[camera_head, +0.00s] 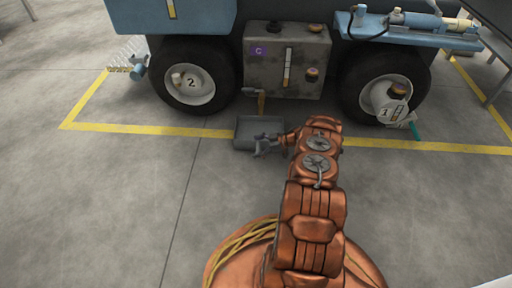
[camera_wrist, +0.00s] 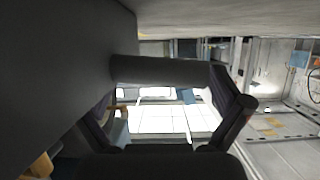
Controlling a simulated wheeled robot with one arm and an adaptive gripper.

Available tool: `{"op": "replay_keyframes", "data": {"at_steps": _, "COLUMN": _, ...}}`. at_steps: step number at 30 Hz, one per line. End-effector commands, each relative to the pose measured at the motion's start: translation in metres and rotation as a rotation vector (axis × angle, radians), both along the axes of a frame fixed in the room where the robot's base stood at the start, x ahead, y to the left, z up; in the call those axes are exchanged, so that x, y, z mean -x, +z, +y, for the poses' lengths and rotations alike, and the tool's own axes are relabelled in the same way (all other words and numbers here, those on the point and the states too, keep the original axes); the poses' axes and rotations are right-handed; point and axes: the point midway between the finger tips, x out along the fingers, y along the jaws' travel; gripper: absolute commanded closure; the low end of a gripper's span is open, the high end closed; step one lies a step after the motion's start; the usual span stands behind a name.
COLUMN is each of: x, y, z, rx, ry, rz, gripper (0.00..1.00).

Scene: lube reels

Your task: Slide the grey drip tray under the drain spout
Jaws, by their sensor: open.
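The grey drip tray (camera_head: 272,126) lies on the floor across the yellow line, in front of the machine. A dark grey bar (camera_wrist: 160,72) crosses near the fingers, perhaps the tray's handle; contact cannot be told.
The grey tank (camera_head: 270,75) marked C sits between wheel 2 (camera_head: 190,82) and wheel 1 (camera_head: 385,100). A yellow floor line (camera_head: 150,128) runs in front of the machine. A teal-tipped item (camera_head: 414,130) is by wheel 1. The floor (camera_head: 110,200) at left is clear.

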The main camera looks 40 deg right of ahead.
Motion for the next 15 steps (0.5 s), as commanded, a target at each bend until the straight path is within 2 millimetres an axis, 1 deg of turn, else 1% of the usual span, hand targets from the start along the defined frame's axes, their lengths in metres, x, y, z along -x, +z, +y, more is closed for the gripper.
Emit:
{"op": "replay_keyframes", "data": {"at_steps": 5, "x": 0.001, "y": 0.0, "z": -0.001, "rx": 0.001, "ry": 0.0, "rz": 0.001, "gripper": 0.0}}
{"op": "replay_keyframes", "data": {"at_steps": 8, "x": 0.006, "y": 0.003, "z": -0.007, "rx": 0.001, "ry": 0.0, "rz": 0.001, "gripper": 0.0}}
{"op": "replay_keyframes", "data": {"at_steps": 11, "x": 0.014, "y": 0.009, "z": -0.016, "rx": -0.001, "ry": 0.0, "rz": -0.001, "gripper": 0.0}}
{"op": "replay_keyframes", "data": {"at_steps": 15, "x": 0.03, "y": 0.019, "z": -0.036, "rx": 0.002, "ry": -0.003, "rz": 0.0, "gripper": 0.0}}
